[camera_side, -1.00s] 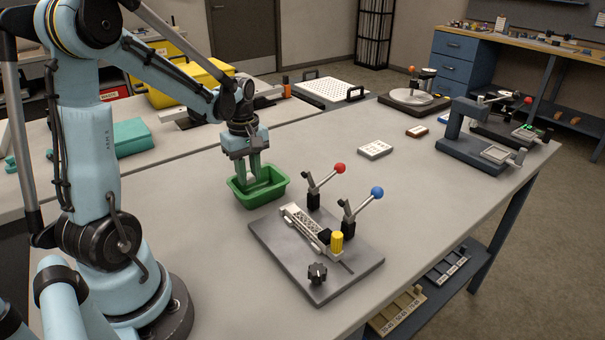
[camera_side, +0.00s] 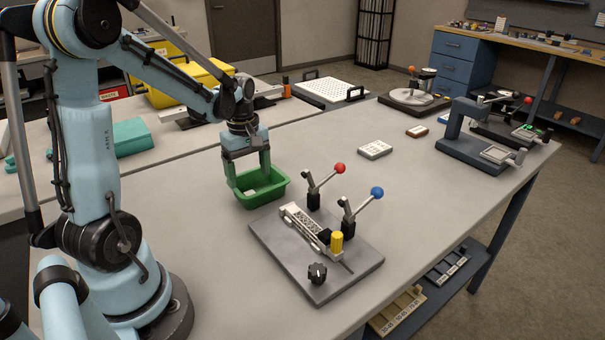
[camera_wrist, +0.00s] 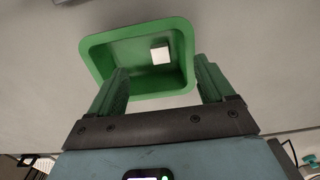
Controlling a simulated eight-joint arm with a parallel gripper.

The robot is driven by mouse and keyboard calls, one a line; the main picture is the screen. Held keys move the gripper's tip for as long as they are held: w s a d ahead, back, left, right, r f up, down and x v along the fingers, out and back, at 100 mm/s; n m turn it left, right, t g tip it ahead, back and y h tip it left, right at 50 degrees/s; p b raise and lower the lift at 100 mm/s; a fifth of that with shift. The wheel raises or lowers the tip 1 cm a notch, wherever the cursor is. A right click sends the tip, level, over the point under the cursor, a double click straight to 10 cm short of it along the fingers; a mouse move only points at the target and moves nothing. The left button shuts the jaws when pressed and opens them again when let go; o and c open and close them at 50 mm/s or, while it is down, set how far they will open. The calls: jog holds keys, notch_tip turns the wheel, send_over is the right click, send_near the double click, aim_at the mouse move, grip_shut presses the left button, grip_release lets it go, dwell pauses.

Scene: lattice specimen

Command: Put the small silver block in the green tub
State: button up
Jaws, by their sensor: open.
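The green tub (camera_side: 258,199) stands on the table left of the clamp fixture. It also shows in the wrist view (camera_wrist: 95,46). The small silver block (camera_wrist: 161,54) lies on the tub's floor, toward its right side in the wrist view. In the side view the block (camera_side: 251,192) is a small pale patch inside the tub. My gripper (camera_side: 248,180) is open above the tub, its green fingers spread wide and reaching down to it. In the wrist view my gripper (camera_wrist: 160,82) has nothing between its fingers, and the block is apart from both.
A grey fixture plate (camera_side: 277,250) with red-knobbed and blue-knobbed levers and a lattice specimen (camera_side: 302,223) stands close to the tub's right. A pale labelled block (camera_side: 375,149) lies farther back. The table between them is clear.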

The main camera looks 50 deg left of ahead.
jog(key=shift+r, duration=2.45)
notch_tip(320, 180, up, 12)
jog(key=f, duration=0.1)
jog(key=d+f+m+t, duration=0.3)
jog(key=d+f+m, duration=0.1)
jog(key=d+m, duration=0.5)
jog(key=s+d+f+m+t, duration=0.1)
jog(key=d+f+m+t, duration=0.3)
jog(key=d+m, duration=0.5)
jog(key=shift+s+d, duration=0.25)
jog(key=shift+d, duration=0.1)
jog(key=shift+c, duration=0.5)
